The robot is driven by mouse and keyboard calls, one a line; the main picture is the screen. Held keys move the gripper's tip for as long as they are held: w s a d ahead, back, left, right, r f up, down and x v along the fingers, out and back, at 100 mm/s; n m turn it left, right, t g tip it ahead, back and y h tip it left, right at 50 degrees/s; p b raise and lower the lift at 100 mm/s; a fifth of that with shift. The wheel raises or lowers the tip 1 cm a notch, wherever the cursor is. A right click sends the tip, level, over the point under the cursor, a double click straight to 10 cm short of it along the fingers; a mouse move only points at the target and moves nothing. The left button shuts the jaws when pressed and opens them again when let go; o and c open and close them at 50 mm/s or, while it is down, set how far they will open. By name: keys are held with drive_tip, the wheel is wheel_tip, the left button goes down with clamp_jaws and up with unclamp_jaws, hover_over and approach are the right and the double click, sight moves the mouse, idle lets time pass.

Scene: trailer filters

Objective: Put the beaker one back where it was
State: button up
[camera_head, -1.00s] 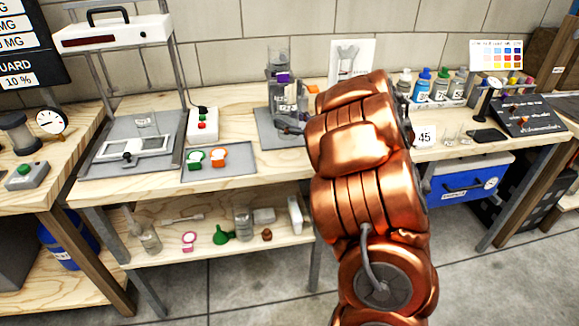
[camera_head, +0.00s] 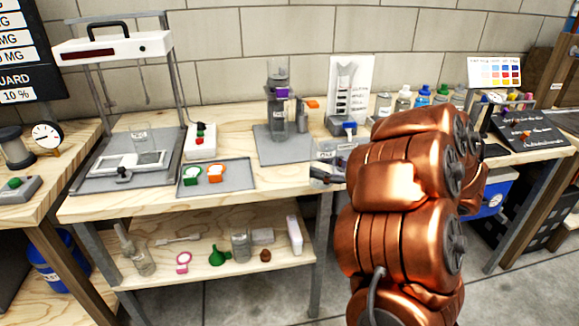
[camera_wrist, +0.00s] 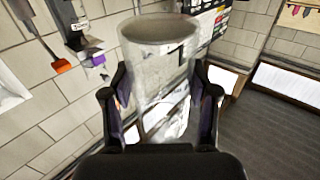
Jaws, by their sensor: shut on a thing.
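My gripper (camera_head: 328,173) is at the right of the grey stand in the head view, in front of my copper arm. It is shut on a clear glass beaker (camera_head: 326,151) with a white label. In the wrist view the beaker (camera_wrist: 158,62) is between the two dark fingers (camera_wrist: 160,92), its round rim towards the top. The beaker looks empty. Another clear, labelled beaker (camera_head: 140,137) stands under the white overhead unit at the left.
A grey tray (camera_head: 230,180) with green and orange rings lies at the bench front. Bottles (camera_head: 422,97) and a dark sloped board (camera_head: 530,135) are at the right.

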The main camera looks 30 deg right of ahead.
sight(330, 172)
drive_tip(key=w, duration=0.8)
drive_tip(key=w+a+f, duration=0.1)
drive_tip(key=w, duration=0.3)
drive_tip(key=shift+w+a+f, duration=0.1)
drive_tip(key=shift+w, duration=0.15)
drive_tip(key=shift+w+f+b, duration=0.2)
drive_tip(key=shift+w+b, duration=0.1)
drive_tip(key=shift+f, duration=1.55)
drive_tip(key=shift+f, duration=0.1)
drive_tip(key=o, duration=1.3)
drive_tip(key=shift+s, duration=0.2)
drive_tip(key=v, duration=1.1)
drive_tip(key=shift+s+d, duration=0.25)
drive_tip(key=shift+s, duration=0.05)
